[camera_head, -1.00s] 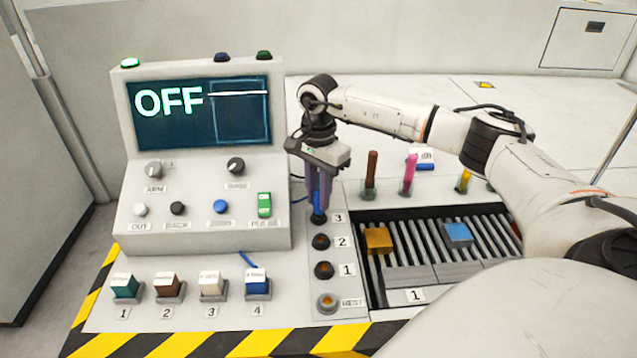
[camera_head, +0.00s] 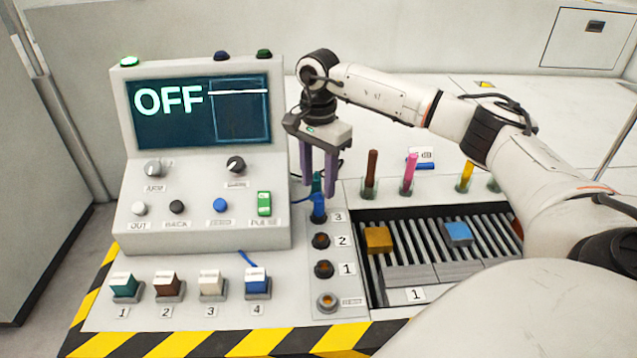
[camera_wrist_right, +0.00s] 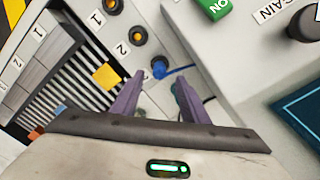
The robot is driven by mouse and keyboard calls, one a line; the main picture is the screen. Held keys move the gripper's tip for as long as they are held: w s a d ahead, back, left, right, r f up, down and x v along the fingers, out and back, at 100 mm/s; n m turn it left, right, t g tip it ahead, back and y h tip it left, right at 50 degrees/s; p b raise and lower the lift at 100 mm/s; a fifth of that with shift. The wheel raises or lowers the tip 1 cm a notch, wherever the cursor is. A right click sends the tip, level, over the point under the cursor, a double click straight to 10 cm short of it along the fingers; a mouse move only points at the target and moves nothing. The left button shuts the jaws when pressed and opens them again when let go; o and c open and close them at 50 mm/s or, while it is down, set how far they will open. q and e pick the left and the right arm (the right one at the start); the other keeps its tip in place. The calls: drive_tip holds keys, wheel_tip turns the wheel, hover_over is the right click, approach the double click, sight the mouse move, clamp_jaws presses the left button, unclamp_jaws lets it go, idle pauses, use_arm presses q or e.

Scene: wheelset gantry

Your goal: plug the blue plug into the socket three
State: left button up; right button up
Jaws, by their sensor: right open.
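The blue plug (camera_head: 318,208) stands upright at socket three, the rearmost hole in the column of sockets beside the label 3. It appears seated in the hole, though its lower end is hidden. Its blue cable leads off to the left; plug (camera_wrist_right: 160,67) and cable also show in the right wrist view. My right gripper (camera_head: 318,187) points down just above the plug with its purple fingers apart and nothing held. In the right wrist view the open fingers (camera_wrist_right: 159,82) are apart from the plug. My left gripper is not in view.
Sockets 2 (camera_head: 320,241) and 1 (camera_head: 324,270) and the rest hole (camera_head: 327,302) lie in front of the plug. The console (camera_head: 205,190), reading OFF, stands left. A roller tray (camera_head: 400,275) with yellow and blue blocks lies right; several colored rods stand behind it.

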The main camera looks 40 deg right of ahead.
wheel_tip(320, 180, up, 6)
drive_tip(key=shift+f, duration=0.2)
drive_tip(key=shift+s+f, duration=0.1)
idle(0.5)
